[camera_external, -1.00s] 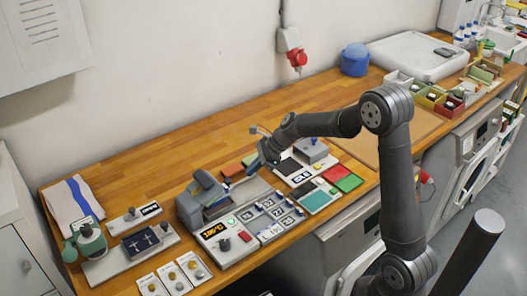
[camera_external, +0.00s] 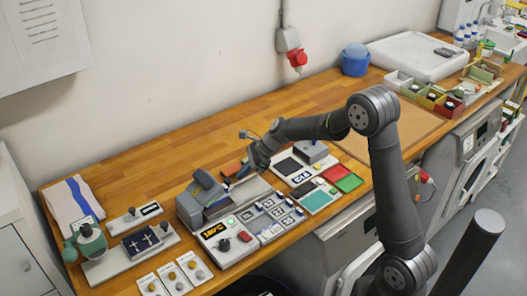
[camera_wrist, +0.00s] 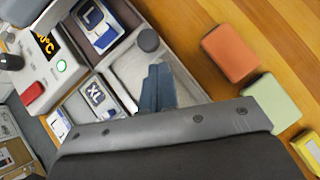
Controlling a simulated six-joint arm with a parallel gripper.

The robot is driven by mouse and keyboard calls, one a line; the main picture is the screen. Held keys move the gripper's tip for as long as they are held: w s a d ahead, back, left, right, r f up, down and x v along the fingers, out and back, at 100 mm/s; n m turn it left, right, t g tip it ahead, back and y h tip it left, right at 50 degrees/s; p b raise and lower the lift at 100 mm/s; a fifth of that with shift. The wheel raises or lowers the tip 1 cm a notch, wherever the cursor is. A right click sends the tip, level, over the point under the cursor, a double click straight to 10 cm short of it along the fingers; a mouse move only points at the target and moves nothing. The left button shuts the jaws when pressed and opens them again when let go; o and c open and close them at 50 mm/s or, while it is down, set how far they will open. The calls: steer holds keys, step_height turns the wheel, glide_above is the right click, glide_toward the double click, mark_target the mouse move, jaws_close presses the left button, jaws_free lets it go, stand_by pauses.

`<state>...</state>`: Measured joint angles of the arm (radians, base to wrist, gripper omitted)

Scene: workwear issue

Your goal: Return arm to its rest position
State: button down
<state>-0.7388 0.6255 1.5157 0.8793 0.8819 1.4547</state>
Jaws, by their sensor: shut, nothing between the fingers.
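My gripper (camera_external: 243,172) hangs over the workbench (camera_external: 130,187), just right of the grey heat press (camera_external: 188,208). In the wrist view its blue-grey fingers (camera_wrist: 158,88) are together with nothing between them. They are above a pale grey panel (camera_wrist: 130,68) beside the size labels. My arm reaches in from the right with its elbow raised. The exact height of the fingers above the panel cannot be told.
The press's control box (camera_external: 226,242) and size-label tiles (camera_external: 265,218) stand below the gripper. Orange (camera_wrist: 230,53) and pale green (camera_wrist: 271,104) blocks lie to the right in the wrist view. The bench behind is clear; a blue tub (camera_external: 355,62) stands at the back.

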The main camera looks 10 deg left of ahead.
steer(key=shift+s+a, duration=0.5)
steer(key=shift+s, duration=0.05)
steer(key=shift+s+d+r, duration=0.1)
steer(key=shift+s+d, duration=0.05)
steer(key=shift+s, duration=0.05)
steer(key=d, duration=0.2)
steer(key=w+d, duration=0.1)
steer(key=shift+w+r, duration=0.1)
steer(key=shift+r, duration=0.3)
steer(key=v, duration=1)
steer(key=x, duration=1.1)
steer(key=a, duration=0.1)
steer(key=s+a, duration=0.1)
steer(key=a, duration=0.1)
steer(key=shift+s+a+f, duration=0.1)
steer(key=shift+s+f, duration=0.05)
steer(key=shift+s, duration=0.05)
steer(key=w+d, duration=0.9)
steer(key=shift+w, duration=0.2)
steer(key=d, duration=0.2)
steer(key=w+d, duration=0.1)
steer(key=shift+r, duration=0.3)
steer(key=v, duration=1)
steer(key=s+a+n+h, duration=0.2)
steer(key=s+a+n, duration=0.1)
steer(key=s+n, duration=0.2)
steer(key=shift+s+r+n+t+h, duration=0.3)
steer(key=shift+s+n+t, duration=0.1)
steer(key=shift+n, duration=0.4)
steer(key=shift+a, duration=0.1)
